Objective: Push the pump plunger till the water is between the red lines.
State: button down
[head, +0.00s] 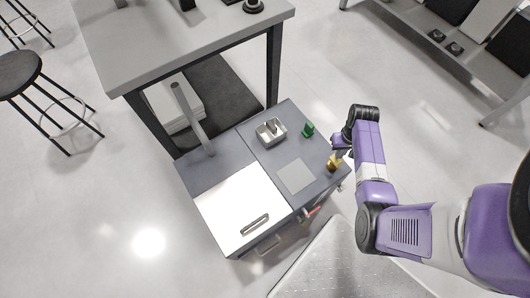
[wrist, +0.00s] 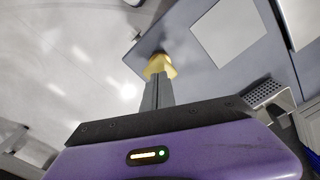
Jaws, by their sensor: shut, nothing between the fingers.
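A small yellow piece (head: 333,164) stands at the right edge of the grey cabinet top; it also shows in the wrist view (wrist: 160,64), just beyond my fingertips. I cannot tell whether it is the pump plunger. My gripper (head: 341,154) is shut and empty, with its fingers pointing at the yellow piece. In the wrist view the closed fingers (wrist: 157,82) overlap the yellow piece, and I cannot tell whether they touch it. I cannot make out the water or the red lines in either view.
The cabinet top (head: 262,153) carries a metal tray (head: 270,131), a green object (head: 308,129), a flat light-grey square (head: 296,176) and a white panel with a handle (head: 230,205). A grey post (head: 190,115) rises at its back left. A table (head: 180,45) stands behind. Open floor lies left.

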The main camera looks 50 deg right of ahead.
jog(key=shift+f, duration=0.1)
jog(key=shift+f+b, duration=1.55)
jog(key=shift+f, duration=0.55)
notch_tip(320, 180, up, 9)
jog(key=p, duration=0.9)
jog(key=shift+p, duration=0.3)
